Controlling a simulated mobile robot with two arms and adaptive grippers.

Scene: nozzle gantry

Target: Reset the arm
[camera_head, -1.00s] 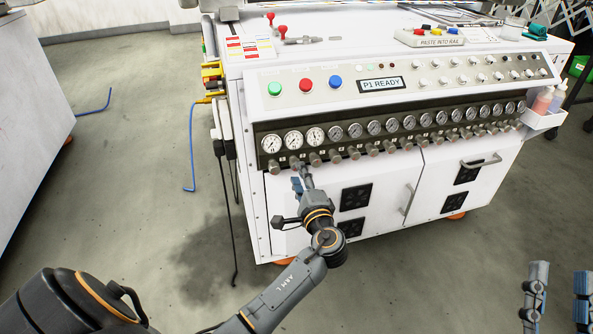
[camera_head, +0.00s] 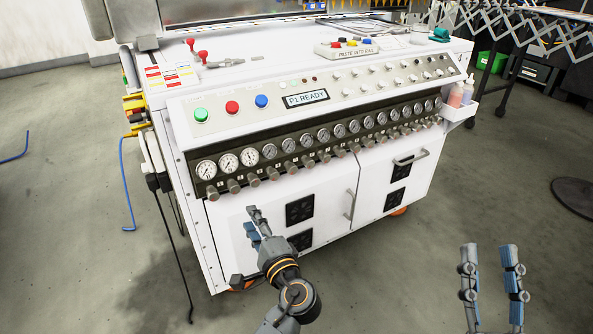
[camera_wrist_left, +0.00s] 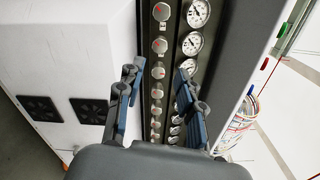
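My left gripper (camera_head: 254,222) is in front of the white machine's door, below the row of dark knobs (camera_head: 254,180), and apart from them in the head view. In the left wrist view its two fingers (camera_wrist_left: 157,88) stand wide apart with nothing between them; knobs and gauges (camera_wrist_left: 195,43) show beyond. My right gripper (camera_head: 492,262) is at the lower right of the head view, with two fingers apart, upright and empty over the floor. The rest of the right arm is out of view.
The white machine (camera_head: 330,190) has a row of gauges (camera_head: 229,163), green, red and blue buttons (camera_head: 231,108) and a display (camera_head: 306,98) reading "P1 READY". Door handles (camera_head: 350,204) stick out. A bottle holder (camera_head: 460,110) juts out at right.

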